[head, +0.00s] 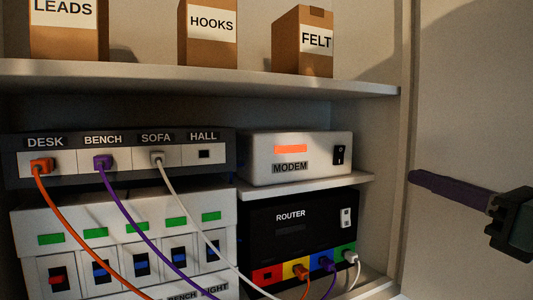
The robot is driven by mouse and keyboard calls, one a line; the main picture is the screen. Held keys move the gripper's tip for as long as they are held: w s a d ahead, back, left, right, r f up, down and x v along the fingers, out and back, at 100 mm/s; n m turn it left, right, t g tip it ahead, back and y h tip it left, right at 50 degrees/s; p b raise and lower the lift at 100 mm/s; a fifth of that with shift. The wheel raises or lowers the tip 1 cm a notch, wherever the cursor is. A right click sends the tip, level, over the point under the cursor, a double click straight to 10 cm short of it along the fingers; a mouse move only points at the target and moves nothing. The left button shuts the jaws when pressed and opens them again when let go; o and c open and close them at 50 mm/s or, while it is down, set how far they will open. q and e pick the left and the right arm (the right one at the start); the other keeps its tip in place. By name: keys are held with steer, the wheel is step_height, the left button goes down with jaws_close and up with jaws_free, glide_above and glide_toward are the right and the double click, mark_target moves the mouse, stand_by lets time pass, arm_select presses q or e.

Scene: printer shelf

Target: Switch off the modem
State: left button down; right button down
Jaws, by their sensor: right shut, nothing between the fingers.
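The modem (262,167) is a white box labelled MODEM on a small shelf at the middle right. An orange-red light bar glows on its front. Its black rocker switch (339,155) is at the right end of the front face. My right gripper (415,178) comes in from the right edge, with long purple fingers shut and pointing left, empty. Its tip is to the right of the modem and slightly lower than the switch in the picture, apart from it. My left gripper is not in view.
Below the modem stands a black router (285,238) with coloured ports and plugged cables. At left, a port panel (125,182) labelled DESK, BENCH, SOFA, HALL sits on a white switch box (30,220). Boxes, including FELT (300,60), stand on the upper shelf (200,80).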

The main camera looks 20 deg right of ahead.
steer(key=p, duration=0.3)
glide_toward(342, 150)
steer(key=w, duration=0.6)
steer(key=shift+w+a+r+b, duration=0.1)
steer(key=shift+a+r+b, duration=0.2)
steer(key=shift+r, duration=0.1)
steer(key=shift+w, duration=0.3)
steer(key=shift+w+r, duration=0.1)
steer(key=shift+s, duration=0.3)
steer(key=s+f, duration=0.1)
steer(key=s, duration=0.8)
steer(key=shift+s+d+b, duration=0.15)
steer(key=shift+d+b, duration=0.15)
steer(key=shift+d, duration=0.1)
steer(key=shift+f, duration=0.1)
